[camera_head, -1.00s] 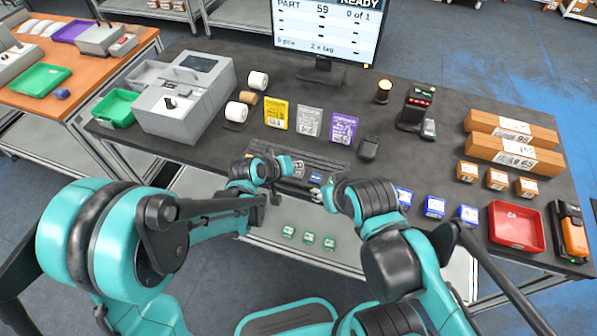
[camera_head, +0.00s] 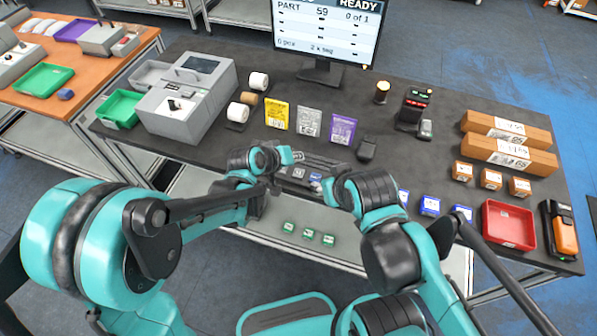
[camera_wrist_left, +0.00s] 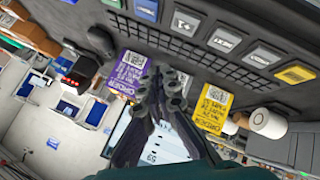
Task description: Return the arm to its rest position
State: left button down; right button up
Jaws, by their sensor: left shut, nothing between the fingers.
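My left arm, teal and black, comes in from the left in the head view. Its gripper (camera_head: 292,157) is over the near edge of the dark table, by the keyboard. In the left wrist view its dark fingers (camera_wrist_left: 172,88) are together and empty, in front of the purple packet (camera_wrist_left: 132,74) and yellow packet (camera_wrist_left: 212,107). My right arm is bent in from the right.
The table (camera_head: 400,165) carries a grey machine (camera_head: 185,100), a monitor (camera_head: 325,30), a scanner stand (camera_head: 413,107), long brown boxes (camera_head: 510,152), a red tray (camera_head: 509,225) and a black mouse (camera_head: 366,148). Small green boxes (camera_head: 307,234) lie below the front edge.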

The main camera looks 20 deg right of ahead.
dwell(0.4)
pick_arm(q)
jog(key=s+a+r+y+b, duration=0.2)
jog(key=a+r, duration=0.2)
jog(key=a, duration=0.6)
jog(key=s+a+y+b, duration=0.1)
jog(key=s+a+y, duration=0.1)
jog(key=s+a, duration=0.5)
jog(key=s+a+n+t+y+b, duration=0.1)
jog(key=s+a, duration=0.6)
jog(key=a, duration=0.8)
jog(key=shift+s+r+t+y+b, duration=0.3)
jog(key=shift+y+b, duration=0.15)
jog(key=shift+y, duration=0.65)
